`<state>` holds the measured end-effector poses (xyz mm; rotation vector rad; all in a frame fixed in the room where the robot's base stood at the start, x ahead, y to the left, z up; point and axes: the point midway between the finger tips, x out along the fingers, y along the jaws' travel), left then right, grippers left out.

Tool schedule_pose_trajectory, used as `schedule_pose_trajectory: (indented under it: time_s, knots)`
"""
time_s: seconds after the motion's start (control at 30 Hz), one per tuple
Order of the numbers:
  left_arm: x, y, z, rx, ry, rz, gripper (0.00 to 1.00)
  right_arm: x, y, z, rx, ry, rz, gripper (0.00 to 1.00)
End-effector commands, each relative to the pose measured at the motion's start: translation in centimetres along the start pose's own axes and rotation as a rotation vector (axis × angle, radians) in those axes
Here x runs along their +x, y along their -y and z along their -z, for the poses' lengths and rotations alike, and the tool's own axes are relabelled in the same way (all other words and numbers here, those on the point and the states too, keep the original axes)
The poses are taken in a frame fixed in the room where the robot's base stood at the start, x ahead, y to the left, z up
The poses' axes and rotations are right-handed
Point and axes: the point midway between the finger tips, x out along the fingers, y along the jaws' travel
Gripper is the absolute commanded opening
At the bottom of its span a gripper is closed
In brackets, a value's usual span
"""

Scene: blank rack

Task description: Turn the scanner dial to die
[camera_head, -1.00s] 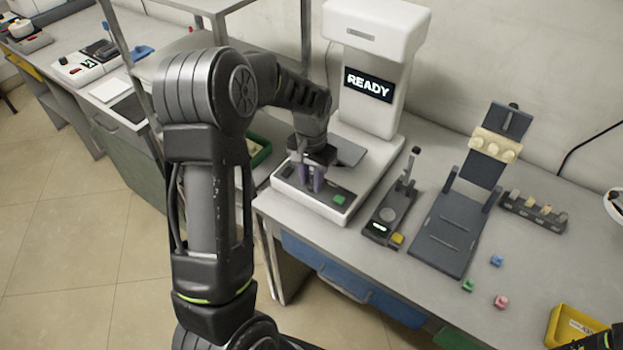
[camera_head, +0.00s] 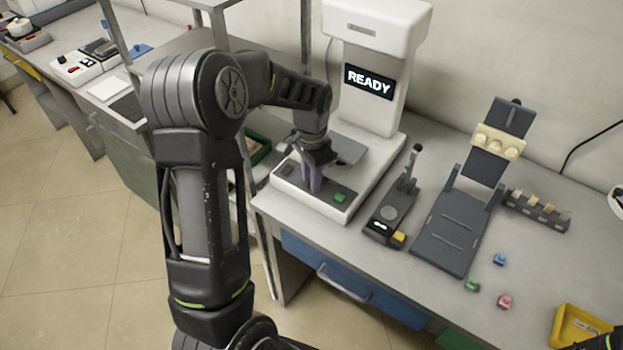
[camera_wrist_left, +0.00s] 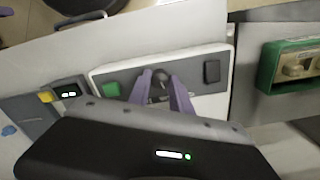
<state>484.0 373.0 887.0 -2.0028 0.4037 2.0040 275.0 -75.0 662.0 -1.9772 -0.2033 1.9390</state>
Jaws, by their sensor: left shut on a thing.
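The white scanner (camera_head: 368,100) stands on the bench against the wall, and its screen (camera_head: 368,83) reads "READY". Its front panel has a green button (camera_head: 340,197) on the right and a dark switch (camera_head: 287,169) on the left. My left gripper (camera_head: 313,186) points down at the panel between them, its purple fingers shut on the dark round dial. In the left wrist view the dial (camera_wrist_left: 160,77) shows between the fingertips, with the green button (camera_wrist_left: 111,90) beside it. The dial's marks cannot be read.
Right of the scanner stand a small device with a lever (camera_head: 389,212) and a dark tilted stand (camera_head: 446,235). Several small cubes (camera_head: 500,259) and a yellow bin (camera_head: 577,327) lie farther right. A green tray (camera_wrist_left: 268,66) is beside the scanner.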

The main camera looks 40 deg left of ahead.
Motion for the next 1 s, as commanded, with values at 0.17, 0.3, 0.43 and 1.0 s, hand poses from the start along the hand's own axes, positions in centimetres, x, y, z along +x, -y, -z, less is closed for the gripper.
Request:
schedule_pose_trajectory:
  time_s: [0.17, 0.3, 0.43, 1.0]
  knots:
    - [0.06, 0.07, 0.03, 0.143, -0.002, 0.001, 0.0, 0.45, -0.13, 0.05, -0.001, -0.001, 0.001, 0.36]
    - [0.01, 0.06, 0.05, 0.24, -0.002, 0.002, 0.0, 0.6, -0.18, 0.08, -0.002, -0.002, 0.002, 0.36]
    - [-0.02, 0.09, 0.01, 0.305, -0.001, 0.002, 0.0, 0.69, -0.2, 0.09, -0.002, -0.002, 0.003, 0.36]
    - [-0.09, 0.07, 0.05, 0.368, -0.002, 0.002, 0.0, 0.74, -0.22, 0.11, -0.002, -0.002, 0.003, 0.36]
